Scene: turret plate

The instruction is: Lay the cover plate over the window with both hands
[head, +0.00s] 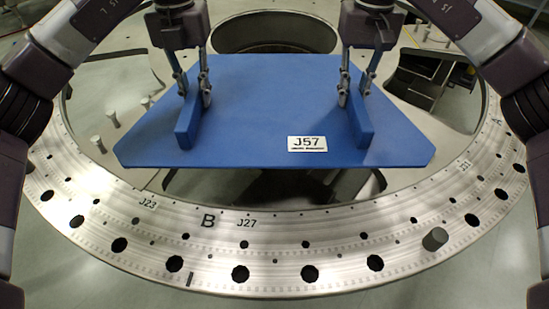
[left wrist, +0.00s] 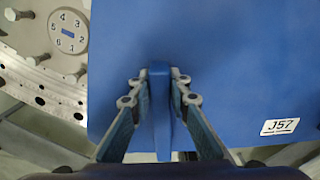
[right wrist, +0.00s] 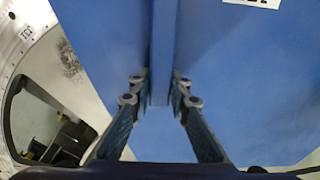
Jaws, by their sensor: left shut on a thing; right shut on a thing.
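The blue cover plate (head: 265,100) has clipped corners, a white J57 label and two upright blue ribs. It is over the middle of the metal ring in the head view, and a dark opening (head: 260,188) shows past its near edge. Whether it touches the ring cannot be told. My left gripper (head: 193,95) is shut on the left rib, seen also in the left wrist view (left wrist: 160,85). My right gripper (head: 355,92) is shut on the right rib, seen also in the right wrist view (right wrist: 162,85). The plate hides most of what lies beneath it.
The round metal ring (head: 300,238) has holes and markings such as B, J23 and J27. A round opening (head: 275,35) lies behind the plate. Dark equipment (head: 415,85) shows through the right opening.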

